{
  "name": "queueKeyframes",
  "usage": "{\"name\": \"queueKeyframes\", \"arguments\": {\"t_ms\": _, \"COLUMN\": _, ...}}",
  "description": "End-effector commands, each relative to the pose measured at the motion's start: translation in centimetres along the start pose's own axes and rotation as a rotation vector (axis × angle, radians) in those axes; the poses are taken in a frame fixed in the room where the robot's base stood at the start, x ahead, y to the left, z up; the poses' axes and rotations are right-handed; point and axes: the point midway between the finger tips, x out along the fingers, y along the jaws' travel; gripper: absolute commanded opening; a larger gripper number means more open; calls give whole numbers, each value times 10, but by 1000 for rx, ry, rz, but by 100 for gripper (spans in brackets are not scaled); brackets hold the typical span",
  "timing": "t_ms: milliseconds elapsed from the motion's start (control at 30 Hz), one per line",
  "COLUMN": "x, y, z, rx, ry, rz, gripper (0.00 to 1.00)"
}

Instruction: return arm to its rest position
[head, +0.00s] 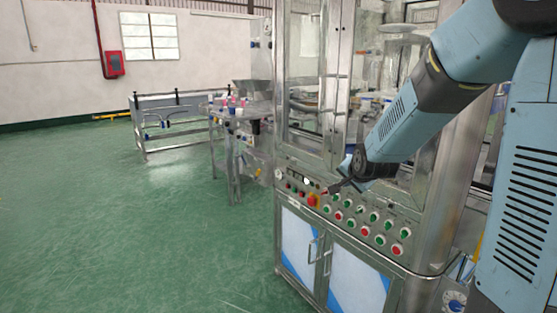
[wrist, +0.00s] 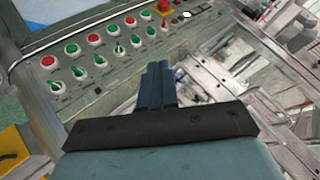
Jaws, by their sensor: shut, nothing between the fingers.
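My gripper (wrist: 155,84) is shut and empty in the wrist view, with its two fingers together, pointing up the picture. In the head view my gripper (head: 337,187) reaches in from the right, in front of the crimping machine (head: 425,225). It is just above the row of buttons on the control panel (head: 345,215). I cannot tell from the head view whether it touches the panel. In the wrist view the panel (wrist: 100,88) lies beyond and left of the fingers, and they look apart from it.
The panel carries green and red knobs and a red emergency button (head: 312,199). Glass doors (head: 312,90) rise above it. A metal feed table (head: 232,112) and a steel frame (head: 165,120) stand at the back left. The green floor (head: 120,240) at left is clear.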

Motion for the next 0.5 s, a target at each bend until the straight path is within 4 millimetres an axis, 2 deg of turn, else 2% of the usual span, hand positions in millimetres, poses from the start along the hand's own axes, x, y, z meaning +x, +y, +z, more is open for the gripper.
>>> {"name": "queueKeyframes", "arguments": {"t_ms": 33, "x": -17, "y": 0, "z": -1, "rx": -39, "ry": -5, "rz": 13, "gripper": 0}}
{"name": "queueKeyframes", "arguments": {"t_ms": 267, "x": -86, "y": 10, "z": 6, "rx": -228, "ry": -61, "rz": 89, "gripper": 0}}
{"name": "queueKeyframes", "arguments": {"t_ms": 500, "x": -158, "y": 30, "z": 19, "rx": -408, "ry": -136, "rz": 152, "gripper": 0}}
